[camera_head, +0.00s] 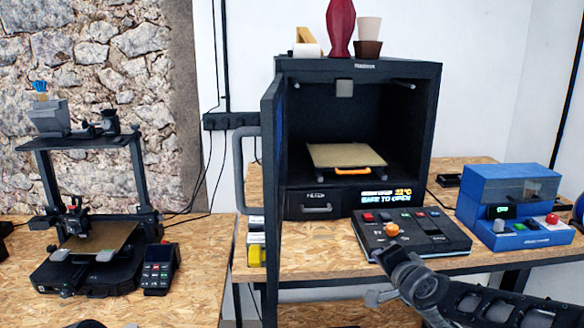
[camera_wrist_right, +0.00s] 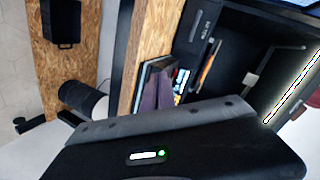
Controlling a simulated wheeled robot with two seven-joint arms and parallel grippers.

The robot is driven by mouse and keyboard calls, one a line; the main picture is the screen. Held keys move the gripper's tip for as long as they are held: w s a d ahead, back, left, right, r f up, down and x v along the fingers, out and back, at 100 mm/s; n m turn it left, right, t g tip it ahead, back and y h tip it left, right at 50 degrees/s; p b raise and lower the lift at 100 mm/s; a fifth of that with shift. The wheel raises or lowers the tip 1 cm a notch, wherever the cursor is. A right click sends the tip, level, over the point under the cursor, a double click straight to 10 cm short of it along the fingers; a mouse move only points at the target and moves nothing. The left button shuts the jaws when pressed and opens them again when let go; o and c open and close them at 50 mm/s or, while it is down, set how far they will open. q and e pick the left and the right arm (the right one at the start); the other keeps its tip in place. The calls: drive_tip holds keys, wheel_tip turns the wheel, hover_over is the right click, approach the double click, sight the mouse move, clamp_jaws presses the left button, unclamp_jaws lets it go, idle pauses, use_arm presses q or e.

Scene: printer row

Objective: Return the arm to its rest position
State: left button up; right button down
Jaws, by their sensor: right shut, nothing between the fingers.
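My right arm (camera_head: 480,300) comes in at the lower right of the head view, low in front of the control box and the blue machine. Its rounded grey joint (camera_head: 412,280) is just below the control box in the picture. In the wrist view my right gripper (camera_wrist_right: 165,122) fills the lower part as a dark body with a grey bar and a small light. It is shut and empty. Its fingertips are not clearly seen. My left gripper is not in view.
The black printer enclosure (camera_head: 360,70) has its door (camera_head: 271,200) swung open toward me. A control box (camera_head: 415,233) and a blue machine (camera_head: 515,205) stand on the wooden table (camera_head: 310,262). An open-frame printer (camera_head: 95,240) stands on the left.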

drive_tip(key=s+a+f+n+g, duration=0.2)
drive_tip(key=s+f, duration=0.1)
drive_tip(key=f, duration=0.6)
drive_tip(key=s+a+f+n+g+y, duration=0.1)
drive_tip(key=s+a+f+n+g, duration=0.15)
drive_tip(key=f, duration=0.65)
drive_tip(key=s+a+f+n+g, duration=0.15)
drive_tip(key=s+f, duration=0.25)
drive_tip(key=f, duration=0.5)
drive_tip(key=s+a+f+n+g+y, duration=0.1)
drive_tip(key=s+a+f+g, duration=0.2)
drive_tip(key=s+f, duration=0.7)
drive_tip(key=s+a+f+n+g, duration=0.2)
drive_tip(key=s+f, duration=0.8)
drive_tip(key=s, duration=0.6)
drive_tip(key=shift+s+a+f+g+y, duration=0.35)
drive_tip(key=shift+a+g, duration=0.3)
drive_tip(key=shift+g, duration=0.55)
drive_tip(key=shift+r, duration=0.1)
